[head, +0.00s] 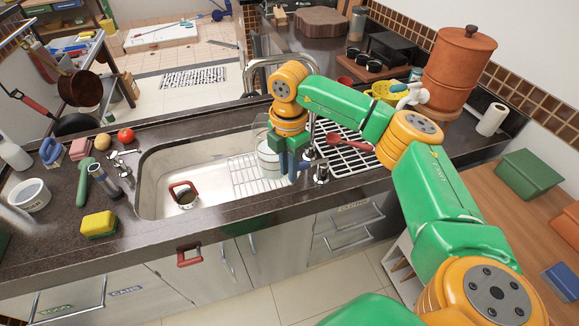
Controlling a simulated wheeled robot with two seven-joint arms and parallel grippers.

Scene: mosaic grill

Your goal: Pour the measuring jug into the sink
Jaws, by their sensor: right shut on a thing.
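My right gripper (290,165) comes in from the right and is shut on the measuring jug (266,158), a clear vessel with a whitish lower part. The jug is on the left side of the fingers, above the right part of the sink, and looks close to upright. The gripper hides part of it, and I cannot tell whether it touches the wire rack (243,178) behind it. The steel sink (155,165) is set in the dark counter, and its left basin is largely open. My left gripper is not in view.
A red-rimmed item (184,193) sits in the sink. A faucet (258,72) arches behind it. A drying rack (345,150) with a red spoon (350,143) lies to the right. A yellow sponge (99,224), tomato (126,135) and white bowl (30,195) stand left.

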